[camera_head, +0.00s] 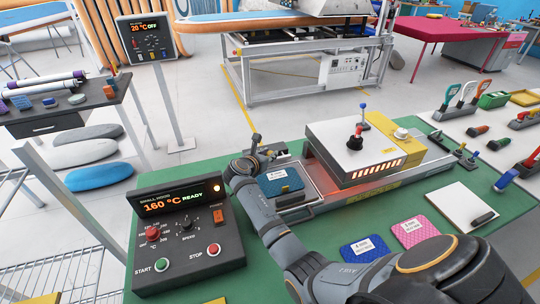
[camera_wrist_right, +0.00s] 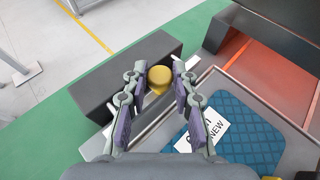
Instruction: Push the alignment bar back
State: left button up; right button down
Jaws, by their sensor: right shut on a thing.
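The alignment bar (camera_wrist_right: 110,85) is a dark grey block with a yellow knob (camera_wrist_right: 159,76) on top, in the right wrist view. My right gripper (camera_wrist_right: 159,70) has its fingers on both sides of the knob and is shut on it. In the head view my right gripper (camera_head: 262,158) reaches to the far end of the tray and hides most of the bar. A blue textured pad with a white label (camera_head: 279,182) lies on the metal tray (camera_head: 312,196), beside the bar. It also shows in the right wrist view (camera_wrist_right: 245,135). My left gripper is not in view.
A small heating machine (camera_head: 333,150) with a red glow stands right of the pad. A control box (camera_head: 185,235) reading 160 °C READY stands at the left. Blue (camera_head: 363,249) and pink (camera_head: 416,231) pads lie on the green bench (camera_head: 455,180) in front.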

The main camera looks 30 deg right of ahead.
aim_at(268, 154)
jog(key=shift+r, duration=0.1)
jog(key=c, duration=1.5)
grip_release()
jog(key=shift+w, duration=0.1)
jog(key=o, duration=0.4)
jog(key=shift+w, duration=0.15)
jog(key=shift+o, duration=0.2)
jog(key=shift+r, duration=0.15)
notch_tip(268, 154, up, 10)
jog(key=shift+f, duration=0.25)
jog(key=shift+f, duration=0.1)
